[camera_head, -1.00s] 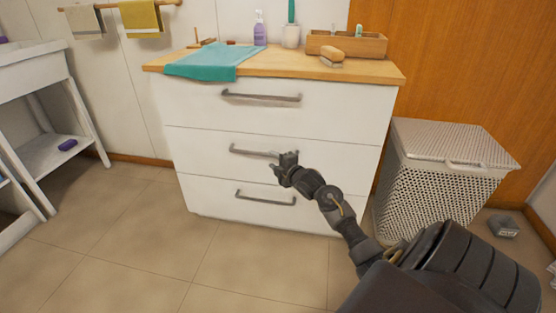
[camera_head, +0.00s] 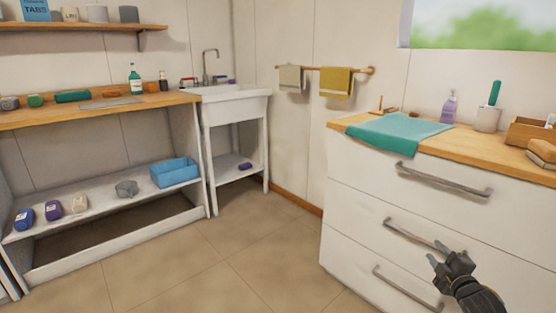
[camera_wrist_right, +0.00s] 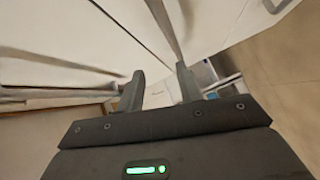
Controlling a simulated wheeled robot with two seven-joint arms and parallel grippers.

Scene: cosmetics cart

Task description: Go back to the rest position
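My right gripper (camera_head: 450,262) is at the lower right of the head view, in front of the white drawer cabinet (camera_head: 345,215), near the handle of the middle drawer (camera_head: 416,234). In the right wrist view its two fingers (camera_wrist_right: 160,88) stand apart with nothing between them, and pale cabinet fronts show beyond. All drawers look shut. I cannot tell whether the gripper touches the handle. My left gripper is not in view.
A teal cloth (camera_head: 400,132) lies on the cabinet top, beside a purple bottle (camera_head: 449,107). A shelf unit (camera_head: 110,219) with a blue bin (camera_head: 174,172) and a sink (camera_head: 233,103) stand at the left. The tiled floor (camera_head: 230,265) between is clear.

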